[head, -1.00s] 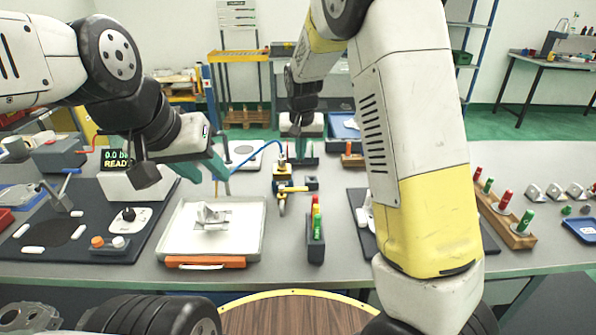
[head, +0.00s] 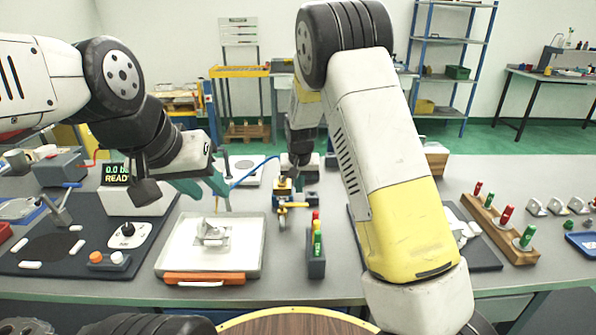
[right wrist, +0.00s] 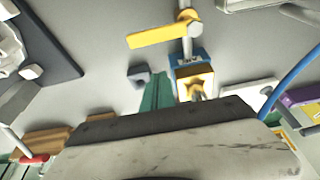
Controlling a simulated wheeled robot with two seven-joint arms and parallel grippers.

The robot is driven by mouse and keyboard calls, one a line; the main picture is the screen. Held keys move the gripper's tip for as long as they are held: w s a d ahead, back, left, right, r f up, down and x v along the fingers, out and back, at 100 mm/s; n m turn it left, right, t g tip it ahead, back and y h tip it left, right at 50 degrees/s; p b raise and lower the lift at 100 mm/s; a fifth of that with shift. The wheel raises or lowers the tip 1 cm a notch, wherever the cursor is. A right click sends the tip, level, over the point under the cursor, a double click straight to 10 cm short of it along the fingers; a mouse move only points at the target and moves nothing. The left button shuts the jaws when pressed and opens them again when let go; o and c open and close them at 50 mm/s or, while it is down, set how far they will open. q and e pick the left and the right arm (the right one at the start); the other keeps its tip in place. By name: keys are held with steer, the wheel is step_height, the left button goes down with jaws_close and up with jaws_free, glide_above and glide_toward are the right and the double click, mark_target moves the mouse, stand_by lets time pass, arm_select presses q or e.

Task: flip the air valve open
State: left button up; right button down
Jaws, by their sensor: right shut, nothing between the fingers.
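The air valve has a blue and brass-coloured body (right wrist: 192,78) and a flat yellow lever (right wrist: 160,34). In the right wrist view the lever points left from its post, across the pipe line. In the head view the yellow lever (head: 296,205) lies crosswise near the middle of the bench. My right gripper (head: 298,182) is just behind the valve, shut and empty. Its green fingers (right wrist: 157,92) show beside the valve body, apart from the lever. My left gripper (head: 213,192) is open and empty above the back of the white tray.
The white tray (head: 173,258) holds a casting (head: 212,232). A dark marker holder (head: 316,265) stands in front of the valve. A blue hose (head: 250,172) runs to the valve from the left. A display reading READY (head: 116,174) is at left.

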mark_target(294, 205)
steer(key=shift+f, duration=0.7)
steer(key=shift+s+r, duration=0.1)
steer(key=shift+s, duration=1.7)
